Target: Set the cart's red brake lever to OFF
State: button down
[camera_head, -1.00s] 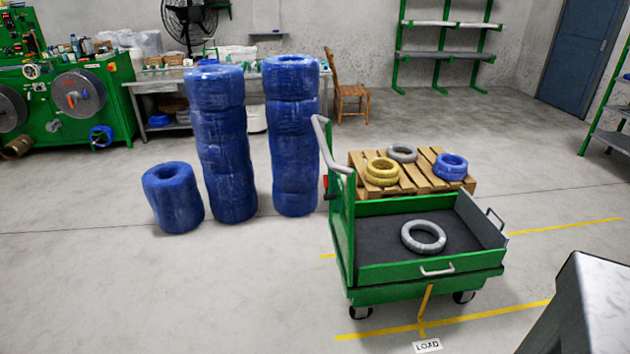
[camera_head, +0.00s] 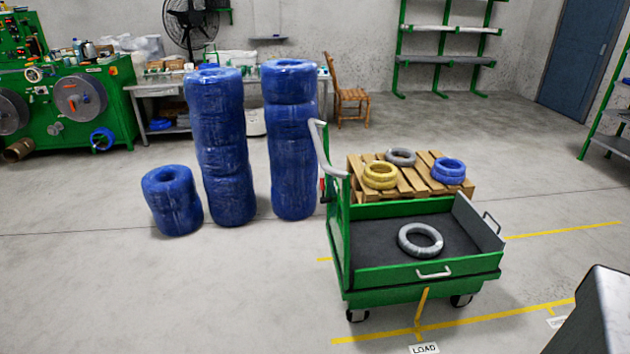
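The green cart (camera_head: 420,290) stands on the floor right of centre, with a grey push handle (camera_head: 325,150) at its left end. A small red piece, which looks like the brake lever (camera_head: 322,184), shows at the left edge of the handle frame. It is too small to tell its setting. A grey cable coil (camera_head: 420,239) lies on the cart's dark bed. My gripper is not in view.
Wrapped blue cable stacks (camera_head: 220,150) stand left of the cart, with a shorter one (camera_head: 172,200) beside them. A wooden pallet (camera_head: 405,190) with coils lies behind the cart. Yellow floor lines and a LOAD label (camera_head: 424,348) are in front. The front-left floor is clear.

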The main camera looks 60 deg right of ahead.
aim_at(328, 200)
jog(key=z, duration=0.05)
jog(key=i, duration=0.95)
jog(key=u, duration=0.05)
